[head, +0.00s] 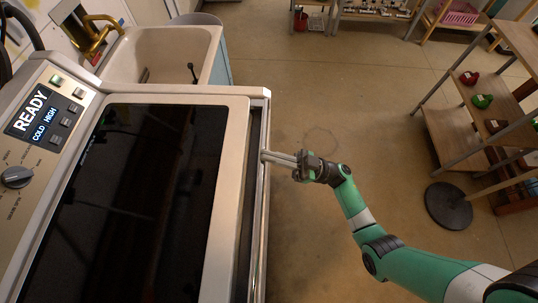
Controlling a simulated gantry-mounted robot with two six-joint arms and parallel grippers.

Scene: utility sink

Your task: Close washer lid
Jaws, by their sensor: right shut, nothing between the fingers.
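The washer (266,107) fills the left of the head view. Its lid (233,165) is a dark glossy panel in a pale frame and covers most of the washer's top. A dark strip shows between the lid's right edge and the washer's rim. I cannot tell from this view how far the lid stands above the rim. My right gripper (266,157) is shut and empty, its fingertips at the washer's right rim, beside the lid's right edge. I cannot tell whether they touch it. My left gripper is not in view.
A control panel (40,125) with a lit READY display and a knob is on the washer's left. A utility sink (165,42) stands behind the washer. Wooden shelves (470,130) with small items stand at right, near a round dark base (448,206). The floor between is clear.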

